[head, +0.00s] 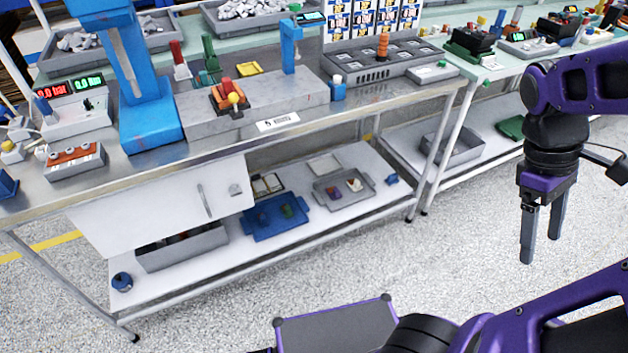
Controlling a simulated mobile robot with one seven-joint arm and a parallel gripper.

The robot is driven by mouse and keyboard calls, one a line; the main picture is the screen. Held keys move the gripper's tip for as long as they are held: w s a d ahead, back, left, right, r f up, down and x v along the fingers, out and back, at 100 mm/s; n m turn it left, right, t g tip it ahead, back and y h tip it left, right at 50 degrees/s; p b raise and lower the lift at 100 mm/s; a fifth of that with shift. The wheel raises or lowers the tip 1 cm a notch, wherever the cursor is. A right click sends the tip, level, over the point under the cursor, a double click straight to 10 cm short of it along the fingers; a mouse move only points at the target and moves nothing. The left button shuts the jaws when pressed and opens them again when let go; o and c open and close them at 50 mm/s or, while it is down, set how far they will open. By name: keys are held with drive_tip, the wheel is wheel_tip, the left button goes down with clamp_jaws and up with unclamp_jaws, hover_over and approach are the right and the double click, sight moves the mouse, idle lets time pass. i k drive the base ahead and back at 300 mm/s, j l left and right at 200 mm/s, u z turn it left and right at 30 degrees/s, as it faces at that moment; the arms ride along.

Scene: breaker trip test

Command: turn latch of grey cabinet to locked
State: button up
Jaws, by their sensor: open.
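A pale grey-white cabinet (150,213) hangs under the left part of the metal workbench. Its front has a slim upright handle (205,200) and, to the right of it, a small square latch (236,190). The latch is too small to tell which way it is turned. My gripper (541,247) is at the right of the picture, far from the cabinet. It points down over the floor, with its two dark fingers apart and nothing between them.
The metal workbench (350,112) carries a blue press (150,120) and several fixtures. The lower shelf (300,230) below the cabinet holds a grey bin (182,246), a blue tray (274,218) and a grey tray (345,187). Speckled floor (400,270) is clear before the bench.

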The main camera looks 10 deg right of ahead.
sight(234, 190)
drive_tip(key=k+l+z, duration=0.1)
drive_tip(key=l, duration=0.2)
drive_tip(key=k+l, duration=0.15)
drive_tip(key=l, duration=0.15)
drive_tip(key=i+j+u, duration=0.15)
drive_tip(key=i+u, duration=0.15)
drive_tip(key=i, duration=0.25)
drive_tip(key=i+u, duration=0.35)
drive_tip(key=i, duration=0.25)
